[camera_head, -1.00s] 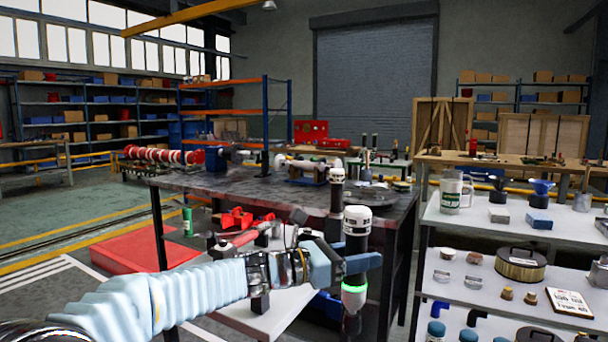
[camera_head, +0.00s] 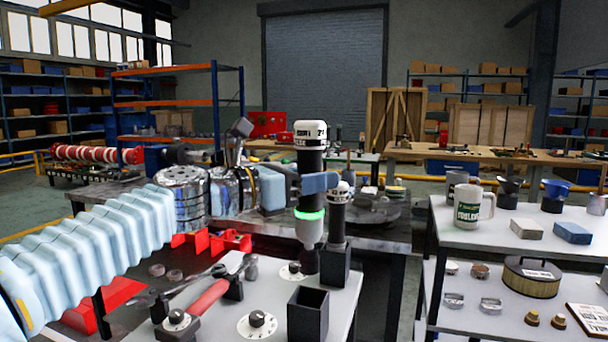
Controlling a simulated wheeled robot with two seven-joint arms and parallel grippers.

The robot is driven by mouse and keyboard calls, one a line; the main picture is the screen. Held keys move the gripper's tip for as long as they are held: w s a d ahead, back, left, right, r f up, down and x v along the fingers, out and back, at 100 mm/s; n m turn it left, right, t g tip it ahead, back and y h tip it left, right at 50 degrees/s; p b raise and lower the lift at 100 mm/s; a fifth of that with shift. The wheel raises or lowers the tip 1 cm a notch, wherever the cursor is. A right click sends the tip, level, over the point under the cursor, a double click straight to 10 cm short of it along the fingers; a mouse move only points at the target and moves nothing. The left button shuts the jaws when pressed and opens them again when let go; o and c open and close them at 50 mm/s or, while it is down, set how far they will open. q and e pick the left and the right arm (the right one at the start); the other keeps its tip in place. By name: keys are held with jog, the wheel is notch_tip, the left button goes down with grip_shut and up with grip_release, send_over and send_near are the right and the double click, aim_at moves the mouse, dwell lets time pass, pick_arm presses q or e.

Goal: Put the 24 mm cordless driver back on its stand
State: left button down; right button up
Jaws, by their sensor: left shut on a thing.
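My left gripper (camera_head: 318,183) is shut on an upright black cordless driver (camera_head: 310,162). The driver has a white cap with black print, too small to read fully, a glowing green ring and a grey lower end. Its dark tip hangs above the white shelf top, behind and in line with an empty, open-topped black square stand (camera_head: 307,318). A second, similar driver (camera_head: 338,215) with a white cap stands in another black square stand (camera_head: 335,265), just right of the held one and partly hidden by it. My right gripper is not in view.
Around the stands on the white top (camera_head: 345,308) lie a red-handled tool (camera_head: 208,298), white round discs (camera_head: 257,325) and small metal parts. A dark workbench (camera_head: 385,232) is behind. A white shelf with a mug (camera_head: 470,207) stands at right.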

aim_at(301, 263)
pick_arm(q)
jog(key=shift+s+f+b, duration=0.1)
jog(key=shift+f+b, duration=0.35)
notch_tip(301, 263, down, 10)
jog(key=b, duration=0.8)
jog(key=shift+r, duration=0.1)
jog(key=shift+f+b, duration=0.8)
jog(key=shift+f, duration=0.25)
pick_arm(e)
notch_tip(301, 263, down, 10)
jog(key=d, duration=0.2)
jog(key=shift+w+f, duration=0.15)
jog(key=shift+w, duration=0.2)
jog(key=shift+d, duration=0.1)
pick_arm(q)
jog(key=shift+p, duration=0.3)
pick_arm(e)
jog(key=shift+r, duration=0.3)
pick_arm(q)
jog(key=shift+f+b, duration=0.95)
jog(key=shift+f, duration=0.1)
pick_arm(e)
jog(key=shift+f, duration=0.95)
pick_arm(q)
jog(key=c, duration=0.5)
grip_release()
jog(key=shift+o, duration=0.2)
